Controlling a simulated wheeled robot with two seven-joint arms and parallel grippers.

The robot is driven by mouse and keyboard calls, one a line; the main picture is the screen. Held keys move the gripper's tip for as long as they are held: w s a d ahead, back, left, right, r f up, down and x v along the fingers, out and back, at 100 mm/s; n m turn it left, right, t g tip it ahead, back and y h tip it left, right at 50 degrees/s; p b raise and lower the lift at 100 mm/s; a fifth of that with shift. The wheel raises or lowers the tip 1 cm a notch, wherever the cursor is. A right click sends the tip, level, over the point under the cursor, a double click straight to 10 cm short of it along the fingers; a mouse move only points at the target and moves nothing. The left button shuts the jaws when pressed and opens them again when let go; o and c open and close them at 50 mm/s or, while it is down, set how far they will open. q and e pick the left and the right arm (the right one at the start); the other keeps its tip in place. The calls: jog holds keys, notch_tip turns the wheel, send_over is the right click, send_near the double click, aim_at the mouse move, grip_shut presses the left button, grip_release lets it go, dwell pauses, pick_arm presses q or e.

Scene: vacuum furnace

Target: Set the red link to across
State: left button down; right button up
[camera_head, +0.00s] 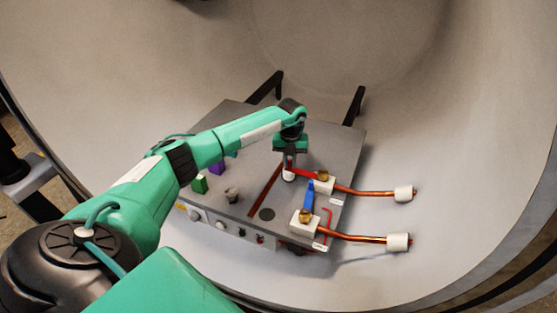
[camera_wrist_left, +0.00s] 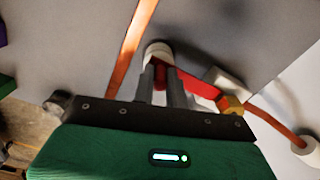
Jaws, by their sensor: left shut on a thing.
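The red link (camera_head: 304,173) is a flat red bar. Its right end sits at a brass nut (camera_head: 323,176) on the back white block, and it reaches left to a white post (camera_head: 288,175). My left gripper (camera_head: 289,160) points down over the link's left end and is shut on it. In the left wrist view the gripper's fingers (camera_wrist_left: 165,85) close around a red part, and the red link (camera_wrist_left: 198,86) runs right to the brass nut (camera_wrist_left: 231,105). The fingers partly hide the gripped end. My right gripper is not in view.
A blue link (camera_head: 309,197) lies between the two white blocks. Copper rods with white ends (camera_head: 403,193) stick out to the right. Green and purple blocks (camera_head: 200,184) and a small grey knob (camera_head: 232,194) stand left on the grey panel (camera_head: 335,150). The curved chamber wall surrounds it.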

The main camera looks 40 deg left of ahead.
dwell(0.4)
pick_arm(q)
jog(key=c, duration=1.4)
grip_release()
jog(key=shift+s, duration=0.1)
jog(key=shift+r, duration=0.1)
jog(key=shift+r, duration=0.3)
notch_tip(320, 180, up, 13)
jog(key=b, duration=0.3)
